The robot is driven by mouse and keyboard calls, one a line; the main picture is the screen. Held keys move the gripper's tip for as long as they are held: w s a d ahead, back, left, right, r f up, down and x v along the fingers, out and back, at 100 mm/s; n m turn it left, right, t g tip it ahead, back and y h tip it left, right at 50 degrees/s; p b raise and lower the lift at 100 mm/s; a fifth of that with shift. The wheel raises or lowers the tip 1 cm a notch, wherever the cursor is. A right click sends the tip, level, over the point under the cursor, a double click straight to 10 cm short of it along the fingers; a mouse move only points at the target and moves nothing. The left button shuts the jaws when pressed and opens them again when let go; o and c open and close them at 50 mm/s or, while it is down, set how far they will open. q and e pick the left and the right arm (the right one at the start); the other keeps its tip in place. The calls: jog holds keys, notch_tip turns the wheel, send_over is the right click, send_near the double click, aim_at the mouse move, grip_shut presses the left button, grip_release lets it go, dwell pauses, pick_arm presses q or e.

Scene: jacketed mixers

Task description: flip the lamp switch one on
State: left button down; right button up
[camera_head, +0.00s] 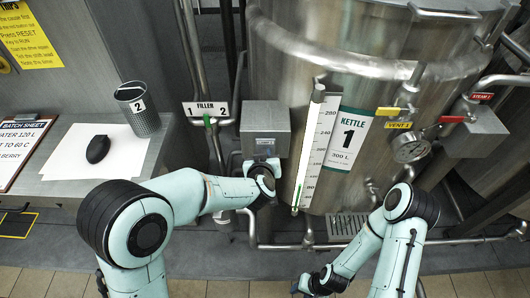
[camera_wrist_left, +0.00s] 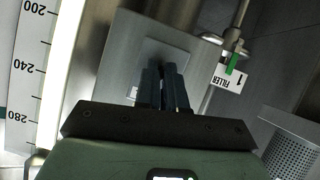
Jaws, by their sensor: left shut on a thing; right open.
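A grey box (camera_head: 265,130) with a small label is mounted left of the kettle in the head view. Its front plate (camera_wrist_left: 165,55) shows in the left wrist view. My left gripper (camera_head: 272,163) is at the lower front of this box. In the left wrist view its fingers (camera_wrist_left: 163,85) are close together against the plate, shut on a small part that they hide, apparently the lamp switch. The switch's position cannot be seen. My right gripper (camera_head: 305,287) is low in the head view, open and away from the box.
The steel kettle (camera_head: 370,70) stands right of the box, with a level scale (camera_head: 318,150), a gauge (camera_head: 410,149) and valve handles. A filler valve (camera_head: 208,118) is to the left. The left bench holds a dark cup (camera_head: 140,112), a black object (camera_head: 98,149) and paper (camera_head: 75,160).

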pick_arm(q)
jog(key=shift+r, duration=0.1)
jog(key=c, duration=1.2)
grip_release()
jog(key=v, duration=1.3)
jog(key=shift+s+a+r, duration=0.1)
jog(key=shift+a, duration=0.05)
